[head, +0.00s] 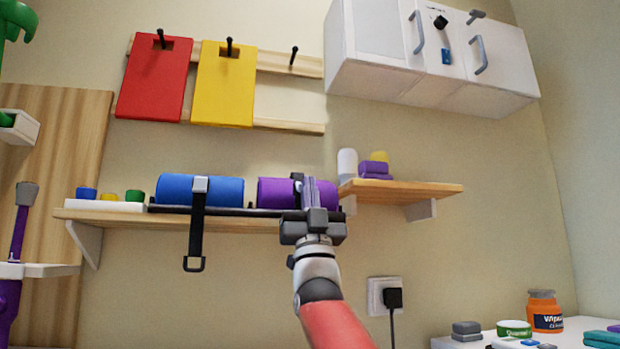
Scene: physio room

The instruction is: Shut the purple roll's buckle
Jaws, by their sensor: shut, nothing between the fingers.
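The purple roll (272,192) lies on the dark rack of the wall shelf, right of the blue roll. A small dark and grey part (297,177) shows at its top middle, probably its strap or buckle. My gripper (309,182) is raised in front of the purple roll with its fingers pointing up, shut and empty. It hides the roll's middle front, so I cannot tell whether the buckle is shut or whether my fingers touch it. The blue roll (228,190) has a grey buckle (200,184) on top and a black strap (196,228) hanging below the shelf.
A wooden shelf (430,188) with a white bottle and purple blocks stands close on the right. Small cups (135,195) sit left of the rolls. Red (155,85) and yellow (224,90) boards hang above. A white cabinet (385,75) is upper right. The wall below is mostly clear.

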